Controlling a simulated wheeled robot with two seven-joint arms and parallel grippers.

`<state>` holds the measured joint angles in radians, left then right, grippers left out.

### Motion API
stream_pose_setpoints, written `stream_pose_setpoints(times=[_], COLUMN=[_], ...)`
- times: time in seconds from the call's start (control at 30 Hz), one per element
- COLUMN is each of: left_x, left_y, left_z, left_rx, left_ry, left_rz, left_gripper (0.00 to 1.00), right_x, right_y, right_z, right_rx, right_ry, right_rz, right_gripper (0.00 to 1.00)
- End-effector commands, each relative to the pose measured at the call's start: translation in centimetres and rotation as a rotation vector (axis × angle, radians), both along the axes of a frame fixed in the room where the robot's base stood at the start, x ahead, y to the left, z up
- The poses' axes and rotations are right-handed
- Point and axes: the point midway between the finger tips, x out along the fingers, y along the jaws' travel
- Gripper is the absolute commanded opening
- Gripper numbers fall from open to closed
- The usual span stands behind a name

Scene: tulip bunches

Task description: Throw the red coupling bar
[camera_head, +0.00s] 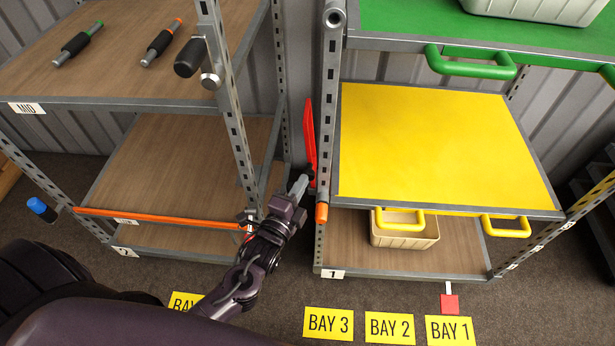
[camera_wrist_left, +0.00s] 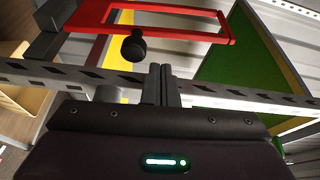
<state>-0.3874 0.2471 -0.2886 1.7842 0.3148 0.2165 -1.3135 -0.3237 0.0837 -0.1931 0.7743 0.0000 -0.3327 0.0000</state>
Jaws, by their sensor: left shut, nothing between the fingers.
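The red coupling bar (camera_head: 309,135) stands upright in the gap between the two racks, beside the post of the yellow-shelf rack. In the left wrist view the red bar (camera_wrist_left: 225,30) appears as an open frame across the top, with a black knob (camera_wrist_left: 133,48) near it. My left gripper (camera_head: 301,183) is at the lower end of the red bar, in the gap between the racks. Its fingers (camera_wrist_left: 161,76) are shut with nothing between them. They appear just short of the knob and apart from it. My right gripper is not in view.
A slotted rack post (camera_head: 331,130) is close beside my left gripper. The left rack has an orange-edged shelf (camera_head: 170,216). The right rack has a yellow shelf (camera_head: 440,145) with handles and a beige bin (camera_head: 405,238) below. Bay labels (camera_head: 329,323) lie on the floor.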

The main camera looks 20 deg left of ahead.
Motion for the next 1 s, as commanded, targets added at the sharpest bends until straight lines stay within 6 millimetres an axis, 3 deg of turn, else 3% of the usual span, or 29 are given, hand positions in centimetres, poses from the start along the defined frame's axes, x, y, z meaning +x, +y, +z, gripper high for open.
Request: stream_pose_setpoints(times=[0.2,0.4,0.6,1.0], left_x=[4.3,7.0,8.0,8.0], left_y=[-0.2,-0.4,-0.4,-0.3], left_z=[0.3,0.3,0.3,0.2], left_rx=[-0.001,-0.002,-0.002,-0.010], left_ry=[-0.003,-0.002,0.000,-0.001], left_rz=[0.002,0.001,0.001,0.001], left_gripper=[0.00,0.00,0.00,0.00], right_x=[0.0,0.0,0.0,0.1], right_y=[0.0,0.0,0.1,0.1], right_z=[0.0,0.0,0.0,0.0], right_rx=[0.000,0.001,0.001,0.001], right_ry=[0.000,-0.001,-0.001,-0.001], right_rz=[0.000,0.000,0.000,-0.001], right_gripper=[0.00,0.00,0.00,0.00])
